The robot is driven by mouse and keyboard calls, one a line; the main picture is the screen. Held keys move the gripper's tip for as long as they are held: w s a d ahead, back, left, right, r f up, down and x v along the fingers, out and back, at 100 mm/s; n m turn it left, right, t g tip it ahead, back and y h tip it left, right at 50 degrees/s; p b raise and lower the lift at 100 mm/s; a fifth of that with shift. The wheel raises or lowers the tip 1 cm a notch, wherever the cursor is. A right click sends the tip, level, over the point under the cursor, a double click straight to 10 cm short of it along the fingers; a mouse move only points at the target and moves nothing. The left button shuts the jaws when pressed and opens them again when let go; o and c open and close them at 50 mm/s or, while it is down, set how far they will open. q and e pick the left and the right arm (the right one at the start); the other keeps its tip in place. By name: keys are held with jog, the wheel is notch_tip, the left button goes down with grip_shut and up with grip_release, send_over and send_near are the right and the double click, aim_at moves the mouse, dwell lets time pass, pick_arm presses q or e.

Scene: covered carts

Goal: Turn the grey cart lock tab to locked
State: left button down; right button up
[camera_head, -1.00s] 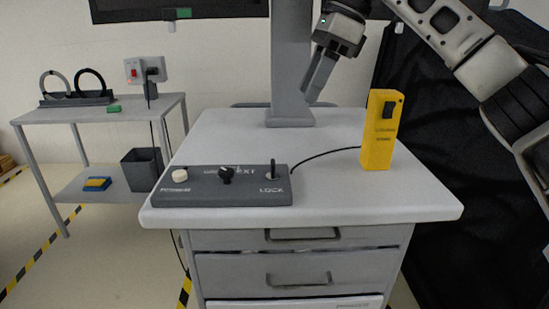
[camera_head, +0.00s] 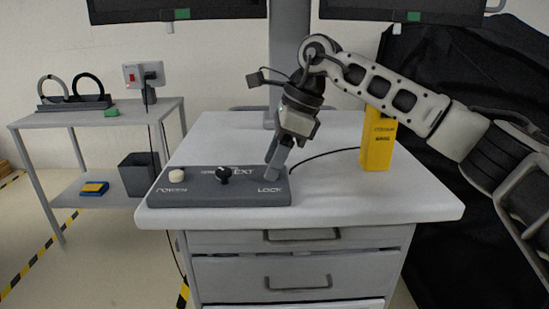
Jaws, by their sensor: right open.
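The grey control box (camera_head: 225,195) sits on the front left of the cart's white top. It carries a cream button, a black knob (camera_head: 223,175) and, at its right end, the printed word LOCK (camera_head: 269,189). The lock tab above that word is hidden behind my right gripper (camera_head: 272,172). My right gripper points down over the lock end of the box, with its fingertips close around or beside the tab; I cannot tell whether they touch it. It is open. My left gripper is not in view.
A yellow box (camera_head: 377,143) stands on the cart top (camera_head: 330,204), partly behind my right arm. A grey post rises at the back of the cart. A side table (camera_head: 140,112) with a ring stand is at left. The cart's front right is clear.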

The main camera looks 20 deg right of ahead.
jog(key=c, duration=1)
